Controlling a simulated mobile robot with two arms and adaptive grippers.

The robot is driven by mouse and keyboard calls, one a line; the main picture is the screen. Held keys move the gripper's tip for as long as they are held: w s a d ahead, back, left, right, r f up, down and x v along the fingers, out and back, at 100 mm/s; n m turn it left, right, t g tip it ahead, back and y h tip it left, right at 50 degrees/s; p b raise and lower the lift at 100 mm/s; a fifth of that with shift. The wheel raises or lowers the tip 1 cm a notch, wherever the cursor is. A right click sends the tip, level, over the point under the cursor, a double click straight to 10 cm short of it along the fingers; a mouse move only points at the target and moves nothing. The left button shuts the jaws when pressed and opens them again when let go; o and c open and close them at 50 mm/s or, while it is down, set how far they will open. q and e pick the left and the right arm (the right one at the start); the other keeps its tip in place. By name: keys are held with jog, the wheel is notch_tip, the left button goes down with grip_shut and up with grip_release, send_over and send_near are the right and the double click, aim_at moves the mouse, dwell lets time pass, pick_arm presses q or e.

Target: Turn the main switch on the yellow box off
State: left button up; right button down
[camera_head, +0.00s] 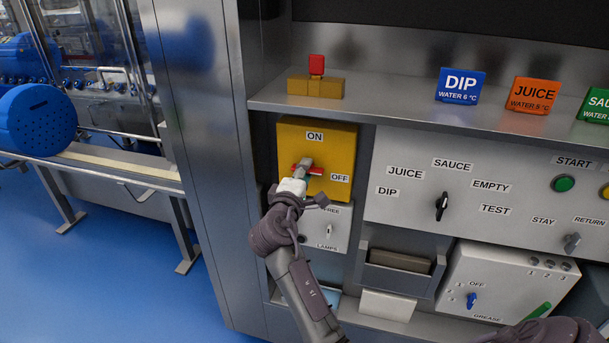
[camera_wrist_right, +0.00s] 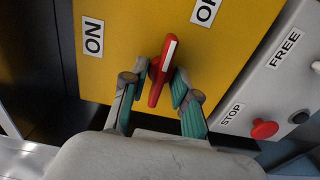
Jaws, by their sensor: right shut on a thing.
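The yellow box (camera_head: 345,142) is mounted under the steel shelf, with an ON label at its top and an OFF label at its right. Its red main switch handle (camera_head: 315,170) lies about level in the head view, its white-striped end towards OFF. In the right wrist view the red handle (camera_wrist_right: 161,72) stands between the two fingers, its white stripe pointing up, on the side of the OFF label. My right gripper (camera_head: 304,164) is shut on the handle and hides part of it. My left gripper is not in view.
A large control panel (camera_head: 400,215) is to the right. The shelf (camera_head: 390,98) above holds coloured signs and a brass block (camera_head: 316,87). Blue floor is clear at left.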

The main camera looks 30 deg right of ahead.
jog(key=shift+f, duration=0.1)
jog(key=c, duration=0.9)
grip_release()
jog(key=v, duration=0.7)
jog(key=shift+s+a, duration=0.15)
jog(key=shift+s, duration=0.1)
